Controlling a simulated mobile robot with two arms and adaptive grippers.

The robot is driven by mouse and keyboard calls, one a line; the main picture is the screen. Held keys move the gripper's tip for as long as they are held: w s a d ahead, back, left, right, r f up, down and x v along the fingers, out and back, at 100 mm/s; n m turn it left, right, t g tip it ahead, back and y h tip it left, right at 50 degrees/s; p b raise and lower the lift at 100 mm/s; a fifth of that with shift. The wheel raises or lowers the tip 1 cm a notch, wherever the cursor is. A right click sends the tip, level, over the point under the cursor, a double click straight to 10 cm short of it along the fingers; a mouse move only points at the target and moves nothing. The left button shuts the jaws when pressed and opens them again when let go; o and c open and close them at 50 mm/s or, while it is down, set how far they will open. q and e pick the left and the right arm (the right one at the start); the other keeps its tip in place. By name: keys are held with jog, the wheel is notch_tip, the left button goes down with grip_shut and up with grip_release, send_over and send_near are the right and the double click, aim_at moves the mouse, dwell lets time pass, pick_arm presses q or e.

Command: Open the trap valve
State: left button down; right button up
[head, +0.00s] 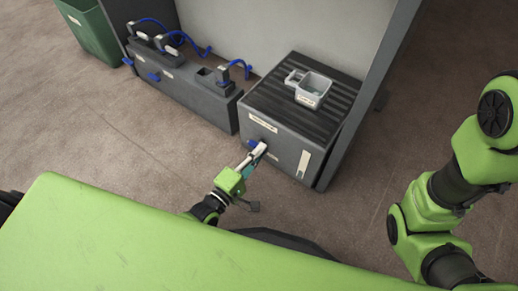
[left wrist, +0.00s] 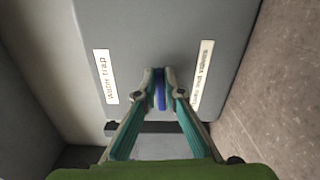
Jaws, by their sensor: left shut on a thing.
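The water trap is a grey box (head: 275,140) with a ribbed dark top, standing by the light panel. A small blue valve handle (head: 251,144) sits on its front face. In the left wrist view, the blue handle (left wrist: 161,94) lies between my fingers, near the label reading "water trap" (left wrist: 105,76). My left gripper (head: 260,150) is shut on this handle, and it also shows in the left wrist view (left wrist: 160,85). The fingers hide part of the handle. My right arm shows at the right of the head view, with its gripper out of sight.
A low dark unit (head: 190,92) with blue cables stands to the left. A green bin (head: 90,30) is at the far left. A grey post (head: 372,90) rises beside the box. The floor in front is clear.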

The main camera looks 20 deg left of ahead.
pick_arm(q)
jog(key=shift+f+m, duration=0.15)
jog(key=shift+m, duration=0.35)
jog(key=c, duration=2.1)
grip_release()
jog(key=shift+c, duration=0.2)
jog(key=v, duration=0.7)
jog(key=shift+s, duration=0.3)
jog(key=shift+a, duration=0.1)
